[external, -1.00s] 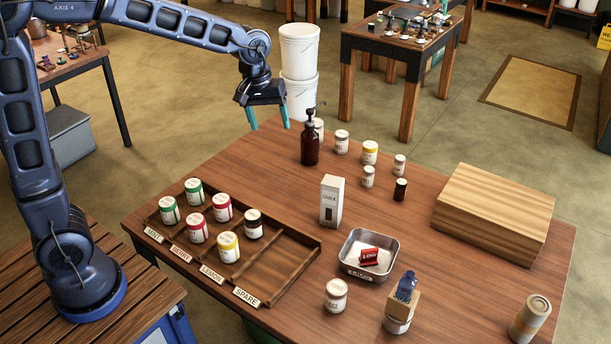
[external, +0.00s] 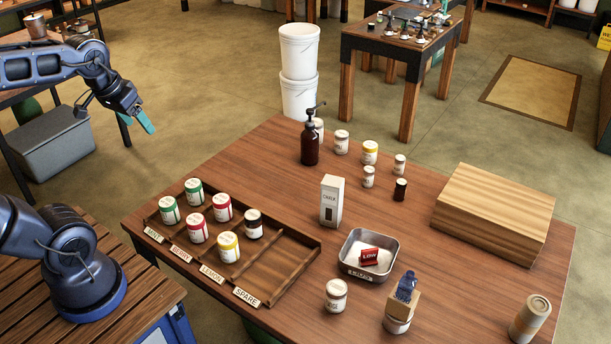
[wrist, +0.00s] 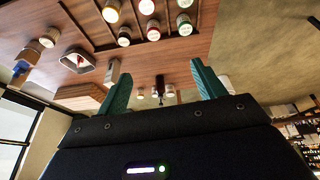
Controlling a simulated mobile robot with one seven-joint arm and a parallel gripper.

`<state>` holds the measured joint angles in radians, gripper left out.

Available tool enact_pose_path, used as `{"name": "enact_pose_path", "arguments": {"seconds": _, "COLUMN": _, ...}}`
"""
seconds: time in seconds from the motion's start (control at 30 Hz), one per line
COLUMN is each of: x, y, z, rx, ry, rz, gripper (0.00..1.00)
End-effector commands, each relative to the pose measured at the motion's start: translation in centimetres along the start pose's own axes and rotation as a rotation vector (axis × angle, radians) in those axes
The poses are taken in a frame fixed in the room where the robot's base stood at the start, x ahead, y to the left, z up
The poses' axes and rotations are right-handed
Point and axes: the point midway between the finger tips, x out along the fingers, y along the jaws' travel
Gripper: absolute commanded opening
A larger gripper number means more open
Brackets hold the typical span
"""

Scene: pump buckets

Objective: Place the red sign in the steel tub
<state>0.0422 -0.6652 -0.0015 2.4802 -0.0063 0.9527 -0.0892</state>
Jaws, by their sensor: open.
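The red sign (external: 369,257), lettered "LOW", stands inside the steel tub (external: 357,273) on the white contents. The tub is on the brown table, right of the divided tray. Both also show small in the wrist view, the sign (wrist: 79,60) inside the tub (wrist: 74,68). My gripper (external: 148,124) is off the table at the upper left, above the floor and far from the sign. In the wrist view its teal fingers (wrist: 163,82) are spread apart with nothing between them.
A wooden divided tray (external: 272,280) holds several jars. A white chalk box (external: 331,202), a brown pump bottle (external: 310,145) and loose jars stand around the table. A wooden block (external: 491,212) is at the right. White buckets (external: 299,60) are stacked on the floor behind.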

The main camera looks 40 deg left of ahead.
Motion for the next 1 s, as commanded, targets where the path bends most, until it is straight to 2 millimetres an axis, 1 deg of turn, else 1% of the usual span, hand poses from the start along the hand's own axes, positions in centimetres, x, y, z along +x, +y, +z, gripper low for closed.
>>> {"name": "enact_pose_path", "arguments": {"seconds": 0.03, "x": -0.2, "y": -0.5, "z": 1.0, "rx": 0.01, "ry": 0.011, "rz": -0.005, "gripper": 0.69}}
{"name": "enact_pose_path", "arguments": {"seconds": 0.1, "x": -0.2, "y": -1.0, "z": 2.0, "rx": 0.027, "ry": 0.019, "rz": -0.011, "gripper": 0.69}}
{"name": "enact_pose_path", "arguments": {"seconds": 0.27, "x": -0.2, "y": -1.5, "z": 3.2, "rx": 0.049, "ry": 0.027, "rz": -0.018, "gripper": 0.69}}
{"name": "enact_pose_path", "arguments": {"seconds": 1.0, "x": -0.2, "y": -1.5, "z": 3.3, "rx": 0.052, "ry": 0.028, "rz": -0.018, "gripper": 0.69}}
